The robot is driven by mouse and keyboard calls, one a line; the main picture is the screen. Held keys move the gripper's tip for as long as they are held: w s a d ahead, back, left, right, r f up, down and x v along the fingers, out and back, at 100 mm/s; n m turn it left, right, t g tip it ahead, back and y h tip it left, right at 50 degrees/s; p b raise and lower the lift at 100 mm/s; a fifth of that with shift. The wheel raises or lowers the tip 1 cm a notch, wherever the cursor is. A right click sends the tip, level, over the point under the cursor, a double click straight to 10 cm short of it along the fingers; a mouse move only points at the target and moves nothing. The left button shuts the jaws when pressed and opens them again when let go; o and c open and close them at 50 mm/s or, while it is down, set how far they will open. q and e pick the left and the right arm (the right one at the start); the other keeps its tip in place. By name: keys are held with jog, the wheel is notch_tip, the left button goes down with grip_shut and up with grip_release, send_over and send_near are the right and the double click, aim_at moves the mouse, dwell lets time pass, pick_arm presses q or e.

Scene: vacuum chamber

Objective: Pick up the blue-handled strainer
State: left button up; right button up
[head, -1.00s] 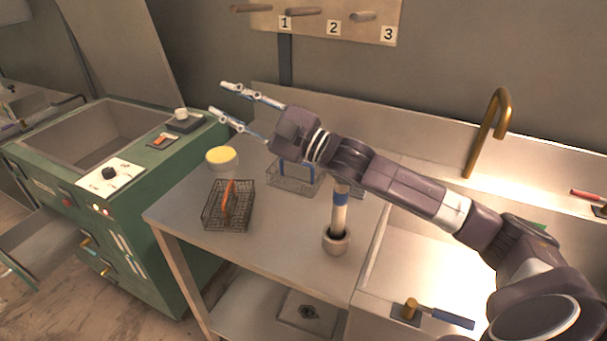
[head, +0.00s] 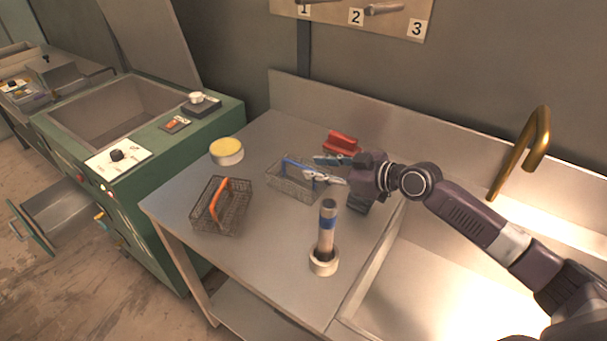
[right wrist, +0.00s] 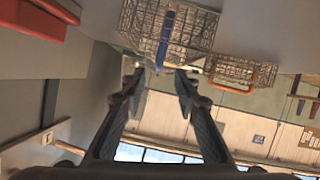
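The blue-handled strainer is a wire mesh basket (head: 287,184) on the metal table, behind the orange-handled one. Its blue handle (head: 300,168) stands up over the basket. My right gripper (head: 314,168) comes in from the right at the handle's height, fingers apart and pointing left. In the right wrist view, the basket (right wrist: 200,28) is at the top, and the blue handle (right wrist: 165,38) lies ahead of the gap between the open fingertips (right wrist: 160,72). I cannot tell whether a finger touches the handle. My left gripper is not in view.
An orange-handled strainer (head: 236,212) stands at the table's front left. A yellow-topped round container (head: 227,151) is behind it. A blue-banded tube stands in a round holder (head: 324,261) in front. A red object (head: 341,142) lies behind the gripper. A sink is at right.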

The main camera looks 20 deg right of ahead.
aim_at(302, 165)
jog(key=p+x, duration=0.1)
jog(key=x, duration=0.2)
jog(key=shift+w+r+p, duration=0.15)
jog(key=shift+w+p, duration=0.05)
jog(key=shift+p, duration=0.15)
jog(key=x, duration=0.2)
jog(key=shift+w+a+f, duration=0.1)
jog(key=shift+w+f, duration=0.1)
jog(key=shift+f, duration=0.05)
grip_shut()
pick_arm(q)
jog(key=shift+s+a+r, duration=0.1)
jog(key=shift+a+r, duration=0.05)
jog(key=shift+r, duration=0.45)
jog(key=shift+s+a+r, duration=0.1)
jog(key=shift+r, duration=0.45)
